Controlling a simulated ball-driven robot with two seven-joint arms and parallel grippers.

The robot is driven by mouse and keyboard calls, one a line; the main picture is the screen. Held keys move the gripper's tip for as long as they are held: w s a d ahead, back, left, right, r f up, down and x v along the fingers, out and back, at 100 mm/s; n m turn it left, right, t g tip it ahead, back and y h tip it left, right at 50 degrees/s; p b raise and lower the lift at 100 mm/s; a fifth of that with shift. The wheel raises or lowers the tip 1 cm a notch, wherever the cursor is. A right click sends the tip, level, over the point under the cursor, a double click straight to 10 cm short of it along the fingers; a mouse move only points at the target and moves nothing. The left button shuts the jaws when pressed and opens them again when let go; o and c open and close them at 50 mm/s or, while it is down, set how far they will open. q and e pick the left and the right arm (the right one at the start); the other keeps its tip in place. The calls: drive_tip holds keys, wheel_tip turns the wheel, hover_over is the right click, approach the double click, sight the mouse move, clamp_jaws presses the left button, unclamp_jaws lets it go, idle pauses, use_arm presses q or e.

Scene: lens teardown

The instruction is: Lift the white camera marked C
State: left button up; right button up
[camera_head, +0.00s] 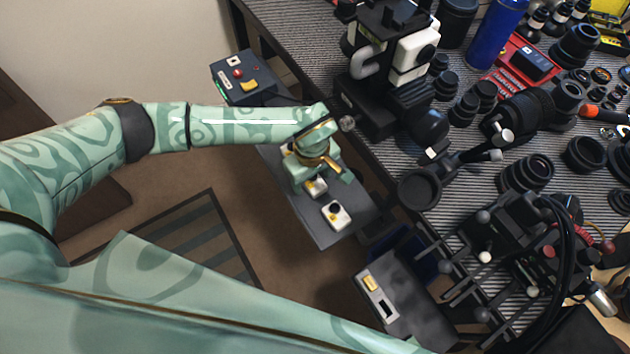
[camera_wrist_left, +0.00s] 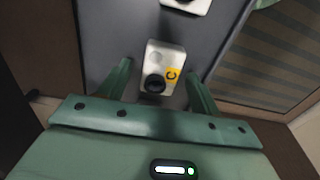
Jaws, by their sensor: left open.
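The white camera marked C (camera_wrist_left: 163,60) has a yellow label and a dark round lens. In the left wrist view it lies between the fingers of my left gripper (camera_wrist_left: 160,72), with a gap on each side. My left gripper is open and empty. In the head view the left gripper (camera_head: 322,178) is over the narrow grey shelf (camera_head: 322,238). A white camera (camera_head: 315,187) shows partly beneath it there, its label unreadable; by its place it appears to be the one marked C. My right gripper is not in view.
Another white camera (camera_head: 336,214) lies on the shelf close by; its edge shows in the left wrist view (camera_wrist_left: 188,4). The ridged workbench (camera_head: 455,205) to the right is crowded with lenses and a microscope (camera_head: 390,70). A control box (camera_head: 238,78) stands behind the arm.

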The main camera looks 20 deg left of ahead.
use_arm(q)
drive_tip(key=c, duration=1.1)
drive_tip(key=shift+r, duration=0.1)
